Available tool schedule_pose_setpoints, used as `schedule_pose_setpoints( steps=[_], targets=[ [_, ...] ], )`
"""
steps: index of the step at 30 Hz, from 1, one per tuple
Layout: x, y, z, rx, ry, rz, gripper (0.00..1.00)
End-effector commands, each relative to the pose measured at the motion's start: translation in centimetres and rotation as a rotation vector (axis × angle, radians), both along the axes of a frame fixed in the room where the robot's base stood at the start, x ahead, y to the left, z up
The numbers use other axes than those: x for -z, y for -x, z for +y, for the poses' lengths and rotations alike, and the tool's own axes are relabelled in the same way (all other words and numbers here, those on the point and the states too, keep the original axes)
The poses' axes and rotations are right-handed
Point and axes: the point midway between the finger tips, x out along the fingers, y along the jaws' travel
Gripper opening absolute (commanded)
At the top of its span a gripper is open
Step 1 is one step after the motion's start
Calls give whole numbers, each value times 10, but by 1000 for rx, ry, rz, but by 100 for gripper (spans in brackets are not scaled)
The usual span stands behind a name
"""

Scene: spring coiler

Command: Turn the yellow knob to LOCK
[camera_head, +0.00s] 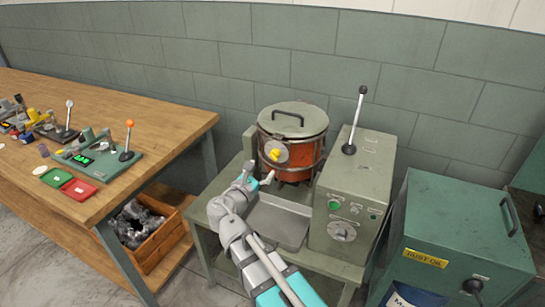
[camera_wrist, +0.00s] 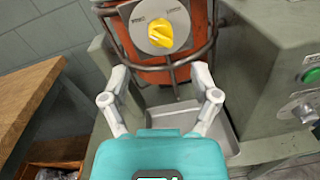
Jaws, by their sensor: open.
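The yellow knob (camera_wrist: 160,33) sits on a round grey plate (camera_wrist: 178,17) on the front of the orange drum. In the wrist view its grip is tilted, and the lettering on the plate is too small to read surely. The knob also shows in the head view (camera_head: 275,154), on the drum's front. My gripper (camera_wrist: 165,72) is open and empty. Its two fingers are apart, below the knob in the wrist view, and do not touch it. In the head view my gripper (camera_head: 261,174) is just in front of the drum, lower left of the knob.
The orange drum (camera_head: 306,155) has a grey lid with a handle and a metal frame around it. A grey tray (camera_head: 278,222) lies below it. A control box (camera_head: 352,190) with a lever stands to the right. A wooden bench (camera_head: 150,130) is at the left.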

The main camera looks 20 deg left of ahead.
Motion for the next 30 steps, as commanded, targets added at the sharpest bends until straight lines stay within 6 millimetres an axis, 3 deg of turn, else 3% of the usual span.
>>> schedule_pose_setpoints(
  steps=[6, 15, 30],
  targets=[
    [0, -31, -6, 2, 0, 0, 78],
    [0, -63, -13, 1, 0, 0, 78],
    [0, -71, -16, 0, 0, 0, 78]
  ],
)
